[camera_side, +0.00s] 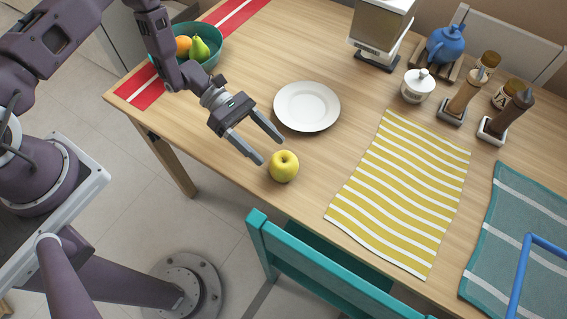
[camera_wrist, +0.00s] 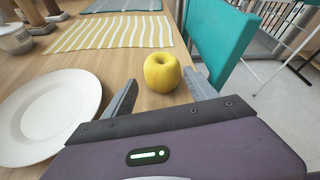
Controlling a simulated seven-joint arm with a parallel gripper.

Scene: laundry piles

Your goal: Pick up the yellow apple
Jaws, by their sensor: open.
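In the side view the fingertips are close to the apple's near left side. In the wrist view the apple (camera_wrist: 162,72) is ahead of and between the two fingers (camera_wrist: 160,92). I cannot tell whether either finger touches it.
A white plate (camera_side: 307,106) lies beside my gripper. A yellow striped mat (camera_side: 405,190) is right of the apple. A teal chair (camera_side: 310,262) stands at the front edge. A teal bowl (camera_side: 213,55) with fruit is at the back left. Bare table lies around the apple.

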